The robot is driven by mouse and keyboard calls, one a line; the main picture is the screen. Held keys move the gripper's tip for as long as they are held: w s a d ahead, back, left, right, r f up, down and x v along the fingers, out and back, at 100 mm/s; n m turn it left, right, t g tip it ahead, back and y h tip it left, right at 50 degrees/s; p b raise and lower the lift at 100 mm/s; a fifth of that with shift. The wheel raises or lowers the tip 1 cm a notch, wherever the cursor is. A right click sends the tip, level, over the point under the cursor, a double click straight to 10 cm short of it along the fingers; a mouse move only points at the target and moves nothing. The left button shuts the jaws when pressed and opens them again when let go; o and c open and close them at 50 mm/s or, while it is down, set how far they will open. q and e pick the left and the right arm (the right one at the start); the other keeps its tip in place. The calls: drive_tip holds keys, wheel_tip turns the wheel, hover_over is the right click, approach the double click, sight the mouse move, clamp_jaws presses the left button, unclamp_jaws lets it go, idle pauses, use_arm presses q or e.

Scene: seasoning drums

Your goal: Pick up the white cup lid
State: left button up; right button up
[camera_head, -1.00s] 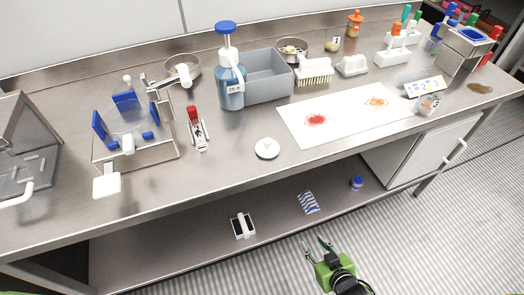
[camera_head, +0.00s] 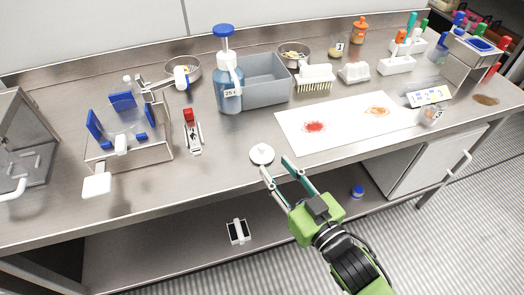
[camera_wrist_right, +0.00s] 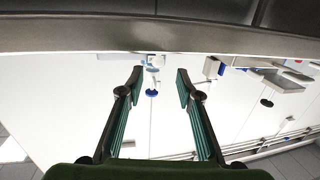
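The white cup lid (camera_head: 262,154), round with a small knob on top, lies on the steel table near its front edge in the head view. My right gripper (camera_head: 277,167) is open and empty, its fingertips at the table's front edge, just in front of and slightly right of the lid. In the right wrist view the two teal fingers of the gripper (camera_wrist_right: 157,82) are spread apart with nothing between them. The lid cannot be made out in that view. My left gripper is not in view.
A white sheet (camera_head: 345,136) with red and orange powder lies right of the lid. A red-topped tool (camera_head: 193,135) lies to its left. A blue pump bottle (camera_head: 229,90) and grey bin (camera_head: 265,92) stand behind. The table around the lid is clear.

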sight(264, 151)
drive_tip(key=p+x, duration=0.1)
drive_tip(key=x, duration=0.7)
drive_tip(key=shift+w, duration=0.3)
drive_tip(key=shift+s, duration=0.1)
drive_tip(key=c, duration=0.9)
